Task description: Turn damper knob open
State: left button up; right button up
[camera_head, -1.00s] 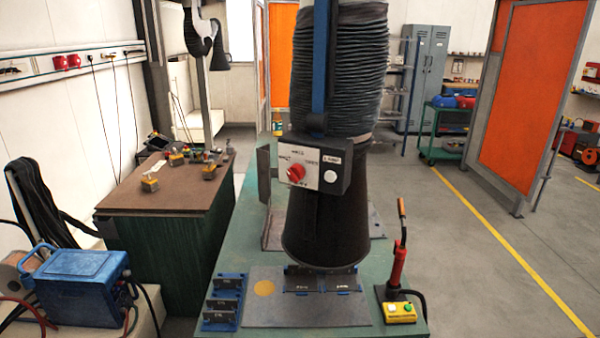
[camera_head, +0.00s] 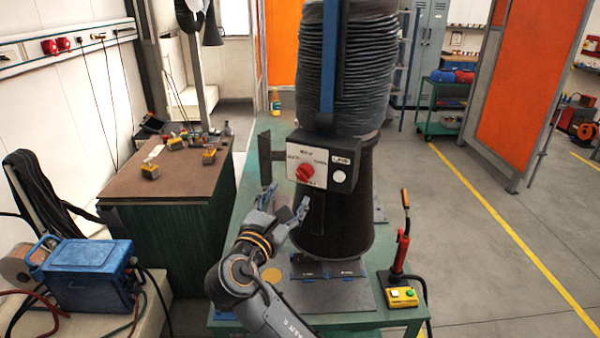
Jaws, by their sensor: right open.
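The red damper knob (camera_head: 305,173) sits on a white-faced control box (camera_head: 322,164) mounted on the front of the black extraction hood (camera_head: 342,222). Its exact pointer angle is too small to read. My right gripper (camera_head: 288,196) is open and empty, just below and to the left of the knob, with its fingers pointing up. It looks apart from the knob, though the depth gap is hard to judge. My left gripper is not in view.
The ribbed hose (camera_head: 342,65) rises above the hood. The green table (camera_head: 225,260) carries dark blocks (camera_head: 328,272) and a yellow button box (camera_head: 402,297) beside a red-handled torch (camera_head: 402,245).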

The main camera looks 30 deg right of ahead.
aim_at(302, 177)
jog(key=p+x, duration=0.2)
jog(key=x, duration=0.5)
jog(key=shift+w+d+r+p, duration=0.15)
jog(key=shift+d+p, duration=0.15)
jog(key=shift+d, duration=0.1)
jog(key=shift+w+d, duration=0.35)
jog(key=shift+d, duration=0.1)
jog(key=shift+f, duration=0.2)
jog(key=c, duration=1.2)
